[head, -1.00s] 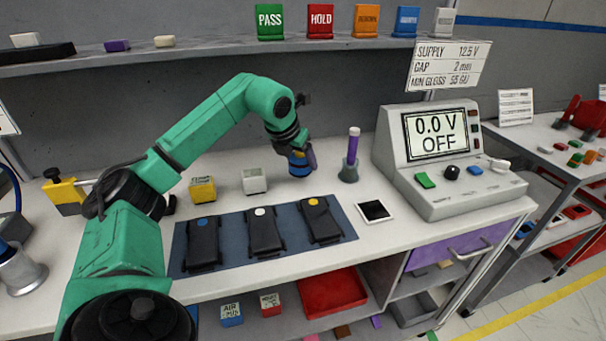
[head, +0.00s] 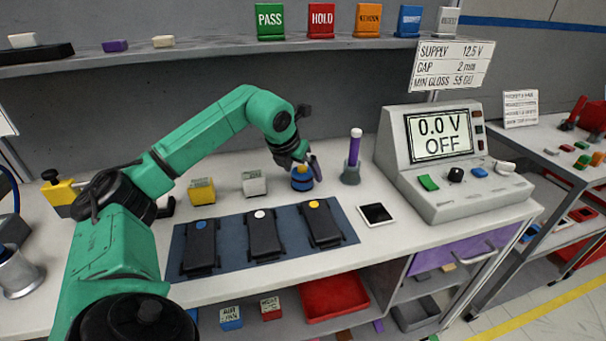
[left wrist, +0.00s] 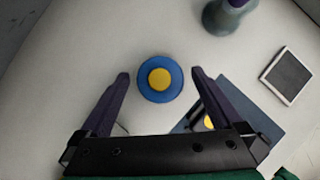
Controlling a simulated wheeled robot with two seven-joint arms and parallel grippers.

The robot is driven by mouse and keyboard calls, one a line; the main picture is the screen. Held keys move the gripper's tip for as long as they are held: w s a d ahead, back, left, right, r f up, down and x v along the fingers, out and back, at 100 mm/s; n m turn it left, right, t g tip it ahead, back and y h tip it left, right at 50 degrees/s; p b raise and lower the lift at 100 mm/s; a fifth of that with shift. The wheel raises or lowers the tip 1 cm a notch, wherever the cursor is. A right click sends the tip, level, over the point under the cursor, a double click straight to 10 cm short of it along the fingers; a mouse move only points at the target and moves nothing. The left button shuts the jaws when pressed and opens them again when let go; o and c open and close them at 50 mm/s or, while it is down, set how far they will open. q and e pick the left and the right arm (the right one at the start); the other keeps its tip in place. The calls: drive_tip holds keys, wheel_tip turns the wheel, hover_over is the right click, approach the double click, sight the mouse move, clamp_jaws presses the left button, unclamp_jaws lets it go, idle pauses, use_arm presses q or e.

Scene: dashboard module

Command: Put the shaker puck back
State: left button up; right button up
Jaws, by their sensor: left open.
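The shaker puck, blue with a yellow top (head: 302,178), stands on the white bench behind the blue mat. In the left wrist view the puck (left wrist: 160,79) shows from above as a blue disc with a yellow centre. My left gripper (head: 304,168) is just above and beside it. In the left wrist view its two dark fingers (left wrist: 160,76) are spread wide, one on each side of the puck, with a visible gap on both sides. My right gripper is not in view.
A yellow box (head: 202,191) and a white box (head: 254,183) stand left of the puck. A grey holder with a purple stick (head: 352,160) stands close on its right. The blue mat (head: 228,247) bears three black modules. A power supply (head: 440,160) stands at right.

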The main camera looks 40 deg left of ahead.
use_arm(q)
drive_tip(key=v, duration=1)
